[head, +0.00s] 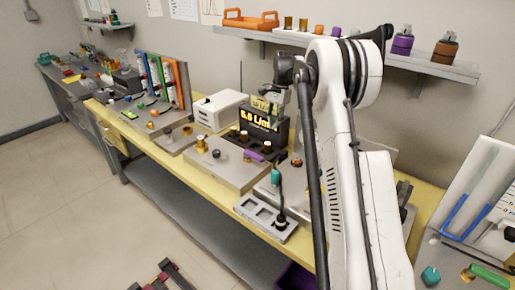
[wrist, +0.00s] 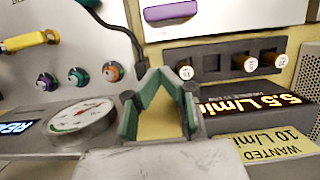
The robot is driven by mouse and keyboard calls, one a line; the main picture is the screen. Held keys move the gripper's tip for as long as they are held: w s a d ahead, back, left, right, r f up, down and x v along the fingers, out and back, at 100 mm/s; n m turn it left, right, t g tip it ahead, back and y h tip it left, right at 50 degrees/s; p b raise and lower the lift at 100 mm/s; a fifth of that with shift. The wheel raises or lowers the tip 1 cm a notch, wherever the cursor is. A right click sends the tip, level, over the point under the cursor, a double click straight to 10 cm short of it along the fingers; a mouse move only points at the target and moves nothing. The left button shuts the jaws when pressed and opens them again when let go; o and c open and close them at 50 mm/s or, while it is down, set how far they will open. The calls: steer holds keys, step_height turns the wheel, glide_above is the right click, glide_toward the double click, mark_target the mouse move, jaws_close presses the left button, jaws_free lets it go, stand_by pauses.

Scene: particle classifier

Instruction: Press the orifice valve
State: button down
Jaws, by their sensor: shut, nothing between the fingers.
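No part in view is clearly marked as the orifice valve. In the wrist view, pale round caps on brass stems, including a left cap (wrist: 186,73), a middle cap (wrist: 250,64) and a right cap (wrist: 280,60), sit in a black rack (wrist: 212,68); their small numbers are hard to read. My gripper (wrist: 163,76) is shut and empty, its green-padded fingers in front of and below the rack. In the head view my gripper (head: 272,96) hangs near the lit display (head: 262,124), which reads about 5.5 L/min; the display also shows in the wrist view (wrist: 250,104).
A yellow WANTED 10 L/min note (wrist: 275,147) is beside the display. A round gauge (wrist: 80,122) and coloured knobs stand left in the wrist view. A purple-handled panel (wrist: 170,12) is beyond the rack. A white box (head: 220,110) stands left of the display.

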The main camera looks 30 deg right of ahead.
mark_target(254, 157)
steer(key=shift+w+d+f, duration=0.25)
steer(key=shift+w+f, duration=0.1)
steer(key=shift+f, duration=0.15)
steer(key=x, duration=0.9)
steer(key=shift+a, duration=0.1)
steer(key=a, duration=0.1)
steer(key=s+a, duration=0.1)
steer(key=a, duration=0.1)
steer(key=shift+s+f+p, duration=0.2)
steer(key=shift+f+p, duration=0.05)
steer(key=shift+p, duration=0.05)
steer(key=shift+s+a, duration=0.25)
steer(key=shift+a, duration=0.2)
steer(key=shift+a+f, duration=0.1)
steer(key=shift+a, duration=0.05)
